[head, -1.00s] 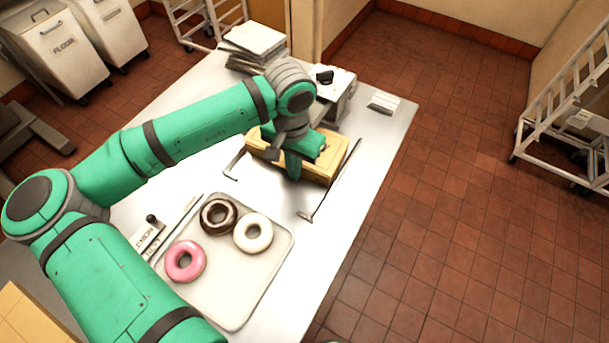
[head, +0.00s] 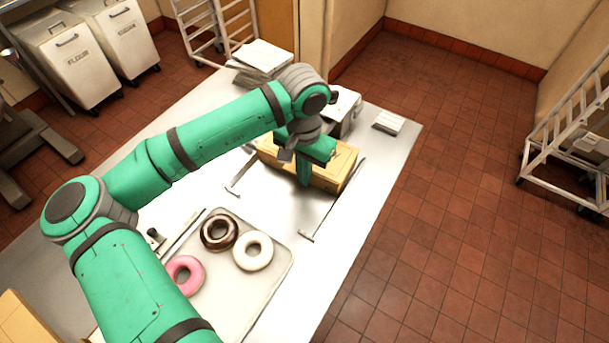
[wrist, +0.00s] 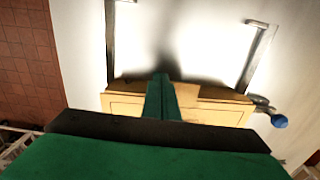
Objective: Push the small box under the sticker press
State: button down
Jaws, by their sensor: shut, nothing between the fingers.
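The small tan box (head: 336,172) lies between two thin metal guide rails on the table. Its far edge is close to the sticker press (head: 345,108), a pale machine partly hidden behind my wrist; I cannot tell whether any of the box is beneath it. My gripper (head: 304,182) is shut and empty, pointing down at the near side of the box. In the wrist view, my gripper (wrist: 161,100) is against or just in front of the box (wrist: 215,112); exact contact is unclear.
The guide rails (head: 335,205) flank the box, with bare white table before it. A tray (head: 262,288) with pink, chocolate and white donuts is nearer. A small white stack (head: 388,120) lies right of the press. A blue knob (wrist: 279,121) shows beside the box.

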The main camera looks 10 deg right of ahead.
notch_tip(320, 180, up, 9)
dwell(0.4)
